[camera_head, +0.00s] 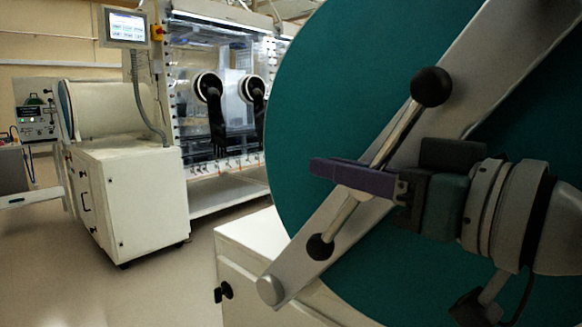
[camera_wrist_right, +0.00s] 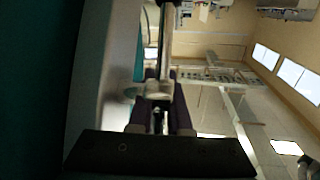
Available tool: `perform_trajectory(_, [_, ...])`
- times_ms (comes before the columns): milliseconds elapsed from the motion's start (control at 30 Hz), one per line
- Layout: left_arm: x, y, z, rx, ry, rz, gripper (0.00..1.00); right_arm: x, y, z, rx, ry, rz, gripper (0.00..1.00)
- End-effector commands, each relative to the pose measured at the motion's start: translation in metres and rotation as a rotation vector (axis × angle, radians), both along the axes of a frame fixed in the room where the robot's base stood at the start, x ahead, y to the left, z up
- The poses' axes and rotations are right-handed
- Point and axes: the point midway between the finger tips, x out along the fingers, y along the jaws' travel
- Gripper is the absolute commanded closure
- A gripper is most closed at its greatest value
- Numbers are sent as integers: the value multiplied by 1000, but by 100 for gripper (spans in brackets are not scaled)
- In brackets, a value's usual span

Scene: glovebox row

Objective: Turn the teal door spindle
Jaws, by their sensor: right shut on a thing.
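The teal door (camera_head: 318,110) is a large round disc filling the right of the head view. A wide grey bar (camera_head: 480,75) crosses its face diagonally. The spindle (camera_head: 397,135) is a thin metal rod with a black ball at each end, lying diagonally in front of the bar. My right gripper (camera_head: 340,175) comes in from the right, its purple fingers shut on the spindle near its middle. In the right wrist view the fingers (camera_wrist_right: 160,105) close around the metal rod (camera_wrist_right: 166,45). My left gripper is not in view.
A white cabinet (camera_head: 140,205) with a glovebox and black gloves (camera_head: 215,115) stands at the back left. A small screen (camera_head: 126,27) is mounted above it. A white cabinet (camera_head: 255,245) sits below the teal door. Floor (camera_head: 165,290) at the front left is clear.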

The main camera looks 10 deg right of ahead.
Motion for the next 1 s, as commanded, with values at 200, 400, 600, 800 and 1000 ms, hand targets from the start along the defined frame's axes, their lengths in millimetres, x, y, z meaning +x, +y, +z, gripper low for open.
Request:
perform_trajectory(200, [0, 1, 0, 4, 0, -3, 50, 0, 0, 0, 0, -1, 0, 100])
perform_trajectory(400, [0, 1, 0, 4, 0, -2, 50, 0, 0, 0, 0, -1, 0, 100])
perform_trajectory(600, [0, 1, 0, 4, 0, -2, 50, 0, 0, 0, 0, -1, 0, 100])
perform_trajectory(800, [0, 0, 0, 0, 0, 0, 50, 0, 0, 0, 0, -1, 0, 100])
perform_trajectory(1000, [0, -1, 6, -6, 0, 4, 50, 0, 0, 3, -7, 8, 0, 100])
